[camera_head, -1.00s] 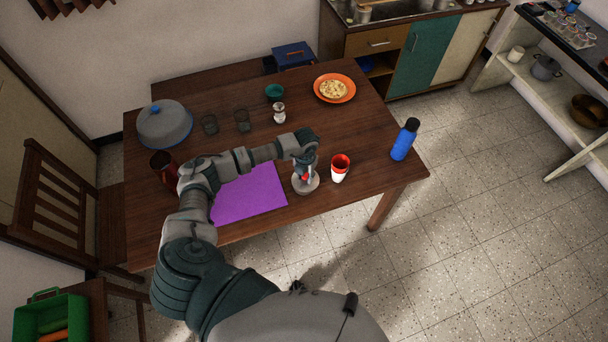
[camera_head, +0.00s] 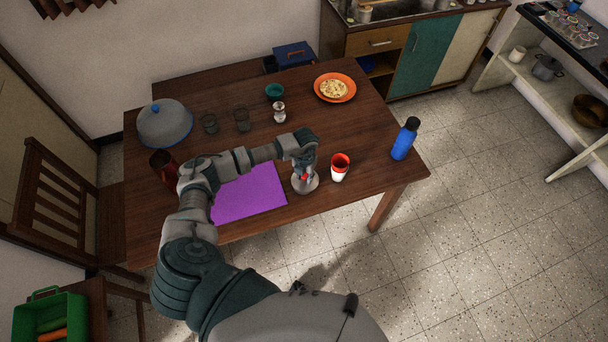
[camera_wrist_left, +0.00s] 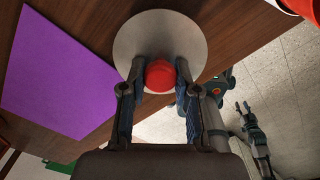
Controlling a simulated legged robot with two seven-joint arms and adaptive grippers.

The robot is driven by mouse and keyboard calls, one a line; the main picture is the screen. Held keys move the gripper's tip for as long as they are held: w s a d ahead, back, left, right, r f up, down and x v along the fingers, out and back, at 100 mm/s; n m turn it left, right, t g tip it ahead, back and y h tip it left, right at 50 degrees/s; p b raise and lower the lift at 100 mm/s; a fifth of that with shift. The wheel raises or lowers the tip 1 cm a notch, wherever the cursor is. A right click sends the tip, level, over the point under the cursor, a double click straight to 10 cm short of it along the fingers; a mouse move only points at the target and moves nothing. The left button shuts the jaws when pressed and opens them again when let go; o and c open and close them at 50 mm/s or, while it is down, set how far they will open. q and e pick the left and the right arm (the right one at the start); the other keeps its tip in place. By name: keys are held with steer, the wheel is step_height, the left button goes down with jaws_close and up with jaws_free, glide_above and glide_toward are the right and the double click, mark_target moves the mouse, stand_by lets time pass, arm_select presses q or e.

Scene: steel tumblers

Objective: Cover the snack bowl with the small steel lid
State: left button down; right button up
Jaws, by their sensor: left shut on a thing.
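The small steel lid is a grey disc with a red knob (camera_wrist_left: 160,76); its disc (camera_wrist_left: 160,35) shows in the left wrist view. My left gripper (camera_wrist_left: 160,84) is shut on the red knob from both sides. In the head view the lid (camera_head: 305,185) is under my left gripper (camera_head: 304,172), near the table's front edge; I cannot tell if it touches the table. A small teal bowl (camera_head: 275,91), likely the snack bowl, stands at the back of the table; its inside is too small to make out. My right gripper (camera_wrist_left: 243,106) hangs over the floor, fingers apart.
A red and white cup (camera_head: 340,168) stands just right of the lid. A purple mat (camera_head: 250,194) lies left of it. A shaker (camera_head: 279,112), glasses (camera_head: 242,120), an orange plate (camera_head: 350,88), a blue bottle (camera_head: 404,140) and a large blue-rimmed lid (camera_head: 165,122) are also on the table.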

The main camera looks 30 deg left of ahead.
mark_target(305, 175)
arm_select(q)
steer(key=shift+d, duration=0.15)
steer(key=c, duration=1.2)
jaws_free()
steer(key=o, duration=0.4)
steer(key=shift+c, duration=0.2)
steer(key=shift+o, duration=0.4)
steer(key=shift+f, duration=0.1)
steer(key=shift+a, duration=0.2)
step_height(305, 175, up, 12)
steer(key=shift+f, duration=0.1)
